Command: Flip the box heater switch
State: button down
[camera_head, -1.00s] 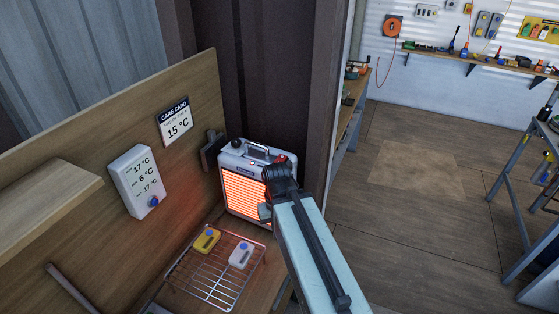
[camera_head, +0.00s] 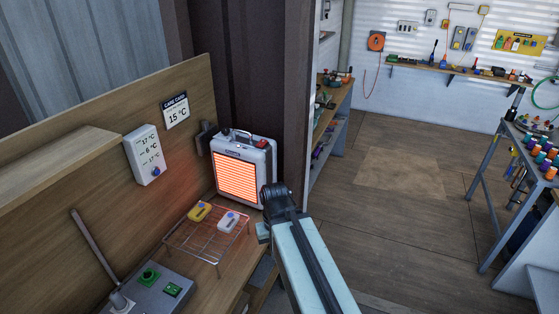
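The box heater (camera_head: 243,170) stands at the back of the wooden bench, against the dark corner wall. It is a white box with a glowing orange grille, a handle on top and a small red part (camera_head: 261,143) at its top right; I cannot tell whether that part is the switch. My arm reaches up from the bottom of the view, and its end, my gripper (camera_head: 266,230), is in front of and below the heater's right side, apart from it. The fingers are small and mostly hidden by the arm, so their opening does not show.
A wire rack (camera_head: 205,236) with a yellow item (camera_head: 199,212) and a white item (camera_head: 229,221) stands before the heater. A grey control box (camera_head: 150,291) with a lever is at lower left. A thermostat panel (camera_head: 143,155) hangs on the board. Open floor (camera_head: 400,215) lies right.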

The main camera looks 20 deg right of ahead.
aim_at(263, 142)
jog(key=k, duration=0.9)
jog(key=z, duration=1.2)
jog(key=i, duration=1.15)
jog(key=u, duration=2.45)
jog(key=i, duration=1.05)
jog(key=z, duration=0.05)
